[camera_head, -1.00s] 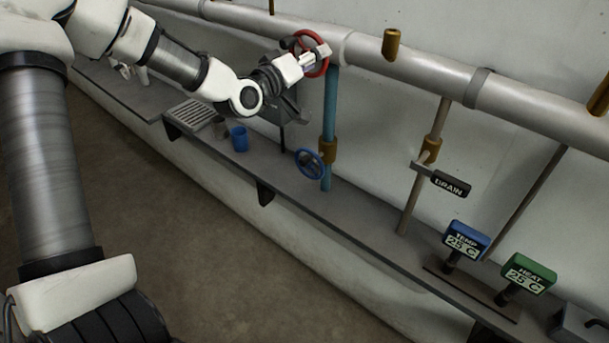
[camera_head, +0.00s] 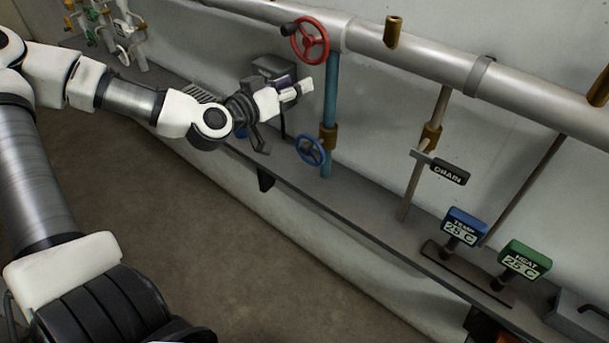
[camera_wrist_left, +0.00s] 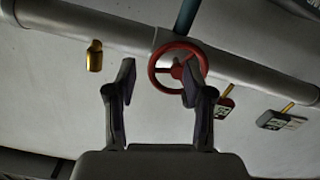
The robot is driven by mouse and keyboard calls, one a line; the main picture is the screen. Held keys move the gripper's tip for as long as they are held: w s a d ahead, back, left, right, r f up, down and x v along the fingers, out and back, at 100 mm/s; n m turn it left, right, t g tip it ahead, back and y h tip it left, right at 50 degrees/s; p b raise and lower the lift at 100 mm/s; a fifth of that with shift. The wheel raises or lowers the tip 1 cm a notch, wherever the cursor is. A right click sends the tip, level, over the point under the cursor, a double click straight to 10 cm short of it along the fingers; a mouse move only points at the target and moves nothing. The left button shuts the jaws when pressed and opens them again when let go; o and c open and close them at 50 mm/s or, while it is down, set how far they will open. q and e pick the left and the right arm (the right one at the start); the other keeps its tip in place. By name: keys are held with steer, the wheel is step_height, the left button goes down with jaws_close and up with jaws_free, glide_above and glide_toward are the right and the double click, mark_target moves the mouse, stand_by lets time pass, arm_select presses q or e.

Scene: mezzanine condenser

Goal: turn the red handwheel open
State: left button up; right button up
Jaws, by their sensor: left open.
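The red handwheel (camera_head: 310,41) is mounted at the big grey pipe, above the blue vertical pipe. My left gripper (camera_head: 283,115) is open and empty, below the red handwheel and apart from it. In the left wrist view the red handwheel (camera_wrist_left: 177,66) shows beyond the open fingers of my left gripper (camera_wrist_left: 158,75), right of the middle of the gap. The right finger covers part of the lower right rim. My right gripper is not in view.
A blue handwheel (camera_head: 311,150) sits lower on the blue pipe (camera_head: 331,95), near my left gripper. To the right are a drain sign (camera_head: 446,172), a blue temperature display (camera_head: 464,227) and a green heat display (camera_head: 524,260). The shelf (camera_head: 350,205) runs along the wall.

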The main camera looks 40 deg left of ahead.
arm_select(q)
steer(key=s+d+f+g+b, duration=0.1)
steer(key=d+f+g+b, duration=0.1)
steer(key=f, duration=0.8)
steer(key=s+d+f+g+b, duration=0.1)
steer(key=d+f+g+b, duration=0.2)
steer(key=f, duration=0.7)
steer(key=shift+s+d+f+m+h+b, duration=0.15)
steer(key=shift+s+f+m+h+b, duration=0.2)
steer(key=shift+b, duration=0.25)
